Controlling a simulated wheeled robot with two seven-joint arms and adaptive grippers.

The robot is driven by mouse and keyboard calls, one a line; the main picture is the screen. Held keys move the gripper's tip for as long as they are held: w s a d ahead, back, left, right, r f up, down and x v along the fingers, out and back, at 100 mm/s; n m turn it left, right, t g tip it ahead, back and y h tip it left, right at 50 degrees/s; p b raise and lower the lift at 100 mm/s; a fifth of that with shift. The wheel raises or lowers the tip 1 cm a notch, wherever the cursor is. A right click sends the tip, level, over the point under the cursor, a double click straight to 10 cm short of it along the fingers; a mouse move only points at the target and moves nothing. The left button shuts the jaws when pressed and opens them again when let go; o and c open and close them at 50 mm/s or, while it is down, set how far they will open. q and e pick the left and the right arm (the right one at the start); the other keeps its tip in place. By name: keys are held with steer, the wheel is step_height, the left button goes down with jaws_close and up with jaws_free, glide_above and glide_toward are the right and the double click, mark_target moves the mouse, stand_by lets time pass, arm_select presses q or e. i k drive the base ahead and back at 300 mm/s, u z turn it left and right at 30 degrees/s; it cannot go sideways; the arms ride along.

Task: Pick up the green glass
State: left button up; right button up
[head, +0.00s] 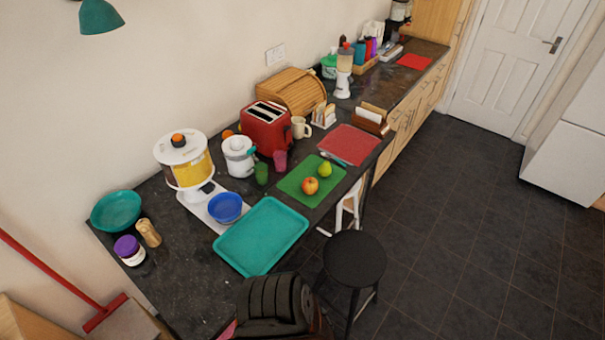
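The green glass (262,174) stands upright on the dark granite worktop (185,250). A pink glass (280,161) stands close beside it, to its right and a little behind. A white lidded pot (239,157) stands just to its left and behind. The green cutting board (297,190) lies to its right. Neither of my grippers is in view.
A teal tray (262,237) lies at the front edge, and a blue bowl (225,207) sits on a white base. A red toaster (267,128) stands behind the glasses. A black stool (354,260) and a dark ridged object (275,300) are in front of the worktop.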

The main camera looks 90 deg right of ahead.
mark_target(261, 169)
steer(key=z, duration=2.15)
